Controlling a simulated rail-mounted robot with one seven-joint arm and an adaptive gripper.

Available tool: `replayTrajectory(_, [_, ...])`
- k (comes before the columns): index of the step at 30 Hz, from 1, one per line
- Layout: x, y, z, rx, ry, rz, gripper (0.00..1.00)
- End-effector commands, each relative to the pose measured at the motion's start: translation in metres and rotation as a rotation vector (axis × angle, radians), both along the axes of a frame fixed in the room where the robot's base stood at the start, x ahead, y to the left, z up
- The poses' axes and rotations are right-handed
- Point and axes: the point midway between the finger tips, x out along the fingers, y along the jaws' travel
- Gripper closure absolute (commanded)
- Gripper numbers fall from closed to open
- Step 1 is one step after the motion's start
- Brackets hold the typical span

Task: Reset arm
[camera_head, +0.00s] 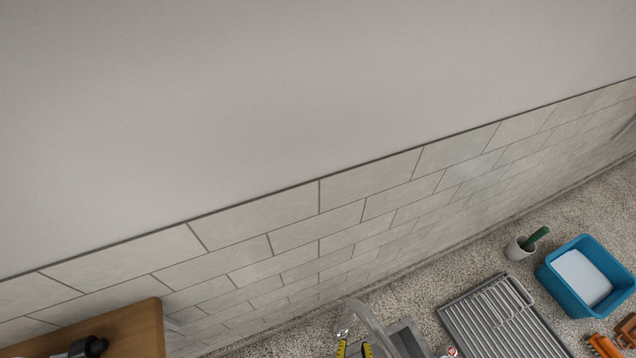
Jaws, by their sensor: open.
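I cannot make out my gripper or my arm in the head view. The view is tilted and mostly takes in the wall. The task names no other object.
A speckled counter (425,307) runs along the tiled wall (330,240). It holds a grey drying rack (505,322), a white cup with a green item (519,249), a blue tub (570,292) and orange items (603,345). A faucet (372,322) and wooden top (130,330) are lower down.

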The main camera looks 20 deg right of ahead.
Motion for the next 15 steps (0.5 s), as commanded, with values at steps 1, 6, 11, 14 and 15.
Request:
replayTrajectory(1, [0.000,0.006,0.002,0.000,0.000,0.043,0.60])
replayTrajectory(6, [0.005,0.022,0.000,0.001,0.002,0.153,0.60])
replayTrajectory(11, [0.013,0.036,0.003,0.000,0.000,0.243,0.60])
replayTrajectory(14, [0.018,0.043,0.006,-0.001,0.000,0.296,0.60])
replayTrajectory(15, [0.022,0.046,0.009,0.000,0.000,0.316,0.60])
